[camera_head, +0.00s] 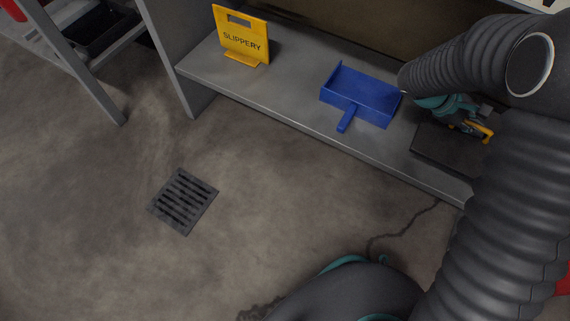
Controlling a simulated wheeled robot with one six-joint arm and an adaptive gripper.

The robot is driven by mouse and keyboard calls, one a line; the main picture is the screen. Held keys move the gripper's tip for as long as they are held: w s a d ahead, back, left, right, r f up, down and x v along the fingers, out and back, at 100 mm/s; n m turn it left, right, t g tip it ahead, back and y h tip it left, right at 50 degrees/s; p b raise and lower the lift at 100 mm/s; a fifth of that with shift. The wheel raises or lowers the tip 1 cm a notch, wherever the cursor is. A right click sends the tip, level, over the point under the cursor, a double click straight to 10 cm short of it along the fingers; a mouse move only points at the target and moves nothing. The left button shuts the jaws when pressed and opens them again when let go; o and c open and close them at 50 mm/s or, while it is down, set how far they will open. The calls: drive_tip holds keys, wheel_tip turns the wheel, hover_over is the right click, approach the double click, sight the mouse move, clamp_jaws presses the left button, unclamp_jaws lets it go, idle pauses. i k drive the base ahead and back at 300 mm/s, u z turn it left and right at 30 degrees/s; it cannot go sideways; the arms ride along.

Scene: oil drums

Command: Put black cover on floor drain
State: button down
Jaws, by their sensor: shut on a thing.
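The floor drain (183,201) is a dark square grate with slots, set in the concrete floor at left of centre. The black cover (440,148) is a flat dark plate at the grey shelf, at right. My gripper (470,130), teal with yellow parts, is at the cover's upper right part and shut on it. My arm hides part of the gripper and the cover's right side. I cannot tell whether the cover rests on the shelf or is slightly raised.
A blue dustpan (362,97) lies on the shelf (290,95), left of the cover. A yellow "SLIPPERY" sign (242,36) stands further left on it. A rack with a black tray (97,30) is at upper left. The floor around the drain is clear.

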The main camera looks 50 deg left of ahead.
sight(182, 200)
drive_tip(key=k, duration=1.45)
drive_tip(key=z, duration=0.6)
drive_tip(key=k, duration=0.75)
drive_tip(key=u, duration=1.85)
drive_tip(key=i, duration=1)
